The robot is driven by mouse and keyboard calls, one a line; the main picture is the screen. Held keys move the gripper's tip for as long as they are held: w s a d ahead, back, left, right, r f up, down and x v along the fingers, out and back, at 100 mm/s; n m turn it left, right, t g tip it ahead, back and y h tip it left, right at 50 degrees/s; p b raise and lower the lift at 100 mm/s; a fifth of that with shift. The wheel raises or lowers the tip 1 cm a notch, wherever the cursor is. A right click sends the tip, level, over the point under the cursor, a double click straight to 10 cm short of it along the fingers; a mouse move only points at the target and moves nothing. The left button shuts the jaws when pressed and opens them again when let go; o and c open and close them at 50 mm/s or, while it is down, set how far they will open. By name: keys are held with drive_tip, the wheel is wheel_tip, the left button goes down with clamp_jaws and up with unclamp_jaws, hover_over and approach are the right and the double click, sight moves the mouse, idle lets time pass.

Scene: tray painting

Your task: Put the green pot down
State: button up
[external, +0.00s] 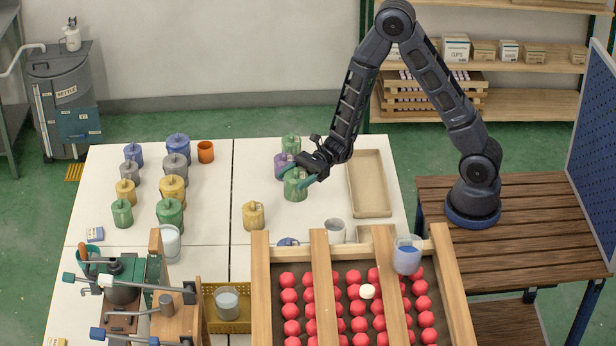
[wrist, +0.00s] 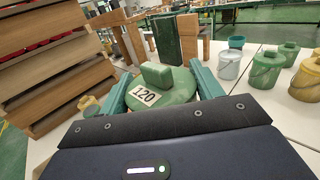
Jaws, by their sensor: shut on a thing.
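The green pot (external: 295,190) has a lid and is upright between the teal fingers of my gripper (external: 297,176), over the right half of the white table. Its lid, with a block-shaped knob and a "120" label, fills the middle of the wrist view (wrist: 172,92). My gripper (wrist: 163,82) is shut on it, one finger on each side. I cannot tell whether the pot's base touches the table. A purple pot (external: 282,168) and another green pot (external: 291,142) stand just behind it.
A yellow pot (external: 253,216) stands front-left of the held pot. An empty wooden tray (external: 352,190) lies to the right. A wooden rack (external: 262,290) with red pieces is in front. Several colored pots, including a blue one (external: 178,146), stand at left. Bare table (external: 215,195) lies between.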

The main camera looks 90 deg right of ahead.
drive_tip(key=shift+r, duration=0.8)
wheel_tip(320, 180, up, 53)
drive_tip(key=w+a+r+n+g+y, duration=0.1)
drive_tip(key=a+n+g+y, duration=0.3)
drive_tip(key=a, duration=1.8)
drive_tip(key=w+a+n+g+y, duration=0.1)
drive_tip(key=w+a+n+g, duration=0.35)
drive_tip(key=a, duration=1.75)
drive_tip(key=s+a+n+g, duration=0.2)
drive_tip(key=s+a+g, duration=0.2)
drive_tip(key=s+a, duration=0.65)
drive_tip(key=s+a+n+g+h, duration=0.1)
drive_tip(key=s+a+g, duration=0.3)
drive_tip(key=s+a, duration=0.7)
drive_tip(key=s+a+n+g, duration=0.25)
drive_tip(key=s+a, duration=0.35)
drive_tip(key=a, duration=0.9)
drive_tip(key=shift+g, duration=0.4)
wheel_tip(320, 180, down, 26)
drive_tip(key=shift+w+r, duration=0.1)
drive_tip(key=shift+w, duration=0.05)
